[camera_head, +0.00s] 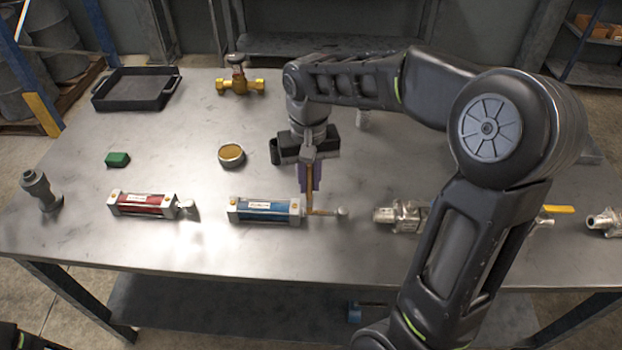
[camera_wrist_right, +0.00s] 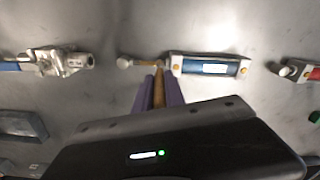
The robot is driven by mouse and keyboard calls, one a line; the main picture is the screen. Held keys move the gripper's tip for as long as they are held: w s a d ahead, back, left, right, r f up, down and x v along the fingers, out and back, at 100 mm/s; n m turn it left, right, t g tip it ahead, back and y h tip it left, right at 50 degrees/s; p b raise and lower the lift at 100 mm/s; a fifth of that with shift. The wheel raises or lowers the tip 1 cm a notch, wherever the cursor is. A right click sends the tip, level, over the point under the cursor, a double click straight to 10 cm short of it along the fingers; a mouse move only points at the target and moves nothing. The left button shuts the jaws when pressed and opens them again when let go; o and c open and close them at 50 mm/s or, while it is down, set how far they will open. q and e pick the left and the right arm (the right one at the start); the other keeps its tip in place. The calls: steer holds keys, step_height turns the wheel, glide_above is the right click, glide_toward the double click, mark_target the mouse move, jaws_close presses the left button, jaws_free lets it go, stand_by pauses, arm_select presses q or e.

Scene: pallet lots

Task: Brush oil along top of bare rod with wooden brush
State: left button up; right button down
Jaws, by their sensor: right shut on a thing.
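The blue cylinder (camera_head: 265,211) lies on the steel table, and its rod (camera_head: 325,212) points right to a pale round end (camera_head: 343,211). In the right wrist view the cylinder (camera_wrist_right: 208,66) lies right of the rod. My right gripper (camera_head: 309,188) is shut on the wooden brush (camera_head: 308,171), which points down. The brush tip is at the rod, close to the cylinder body; I cannot tell whether it touches. In the right wrist view the brush (camera_wrist_right: 158,90) stands between the purple fingers. A round tin with an amber top (camera_head: 231,156) stands behind the cylinder. My left gripper is not in view.
A red cylinder (camera_head: 144,204) lies to the left, with a green block (camera_head: 118,159) behind it. Metal valve fittings (camera_head: 402,216) lie to the right. A black tray (camera_head: 136,89) and brass valve (camera_head: 237,83) are at the back. The front table strip is clear.

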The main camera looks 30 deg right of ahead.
steer(key=shift+s+d, duration=0.6)
steer(key=shift+d, duration=0.2)
steer(key=shift+d, duration=0.1)
steer(key=shift+s+d, duration=0.55)
steer(key=shift+d, duration=0.1)
steer(key=shift+w+a, duration=0.1)
steer(key=shift+w+a, duration=0.5)
steer(key=shift+a, duration=0.2)
stand_by(0.4)
